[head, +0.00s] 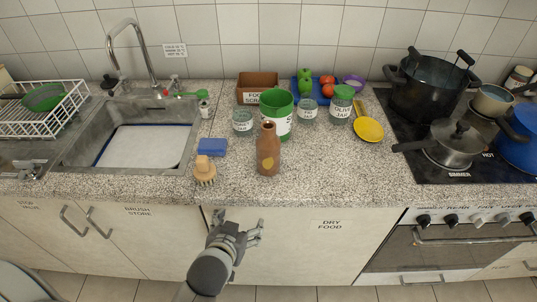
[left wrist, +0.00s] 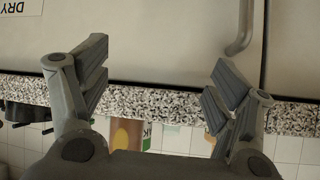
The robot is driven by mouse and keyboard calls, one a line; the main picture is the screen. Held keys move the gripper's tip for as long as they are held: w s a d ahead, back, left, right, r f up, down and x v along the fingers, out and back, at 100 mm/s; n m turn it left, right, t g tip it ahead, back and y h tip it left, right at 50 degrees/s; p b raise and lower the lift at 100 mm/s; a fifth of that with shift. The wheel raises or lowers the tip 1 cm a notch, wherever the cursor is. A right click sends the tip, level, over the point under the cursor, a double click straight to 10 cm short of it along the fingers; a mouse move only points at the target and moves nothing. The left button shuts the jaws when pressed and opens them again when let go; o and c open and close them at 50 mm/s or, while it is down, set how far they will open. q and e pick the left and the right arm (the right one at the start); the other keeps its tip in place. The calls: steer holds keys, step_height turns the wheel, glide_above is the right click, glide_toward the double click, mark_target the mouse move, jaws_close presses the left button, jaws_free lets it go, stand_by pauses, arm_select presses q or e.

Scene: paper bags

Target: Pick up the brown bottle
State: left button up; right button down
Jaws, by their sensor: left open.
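The brown bottle (head: 268,152) stands upright on the speckled countertop (head: 330,180), near its front edge, with a yellow patch low on its side. My left gripper (head: 241,222) is open and empty in front of the cabinet doors, below the counter edge and a little left of the bottle. In the left wrist view the two fingers of the left gripper (left wrist: 157,85) are spread wide with nothing between them. In that view the brown bottle (left wrist: 124,133) shows partly beyond the counter edge, mostly hidden by the gripper body. My right gripper is in neither view.
A green-and-white can (head: 278,119) and glass jars (head: 243,123) stand behind the bottle. A blue sponge (head: 212,147) and a wooden brush (head: 205,171) lie to its left. A yellow spoon (head: 369,130) lies to the right. The sink (head: 75,152) is left, the stove (head: 470,168) right.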

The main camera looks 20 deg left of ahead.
arm_select(q)
step_height(320, 180, up, 4)
steer(key=t, duration=0.7)
glide_toward(265, 149)
steer(key=w, duration=0.6)
steer(key=w+p, duration=0.1)
steer(key=w, duration=0.1)
steer(key=shift+w+a, duration=0.1)
steer(key=shift+a, duration=0.25)
steer(key=shift+w+p, duration=0.4)
steer(key=shift+w, duration=0.25)
steer(key=shift+w+a+f+p, duration=0.1)
steer(key=shift+w+p, duration=0.15)
steer(key=shift+w, duration=0.7)
steer(key=shift+w+f+p, duration=0.15)
steer(key=shift+w+p, duration=0.1)
steer(key=shift+w, duration=0.75)
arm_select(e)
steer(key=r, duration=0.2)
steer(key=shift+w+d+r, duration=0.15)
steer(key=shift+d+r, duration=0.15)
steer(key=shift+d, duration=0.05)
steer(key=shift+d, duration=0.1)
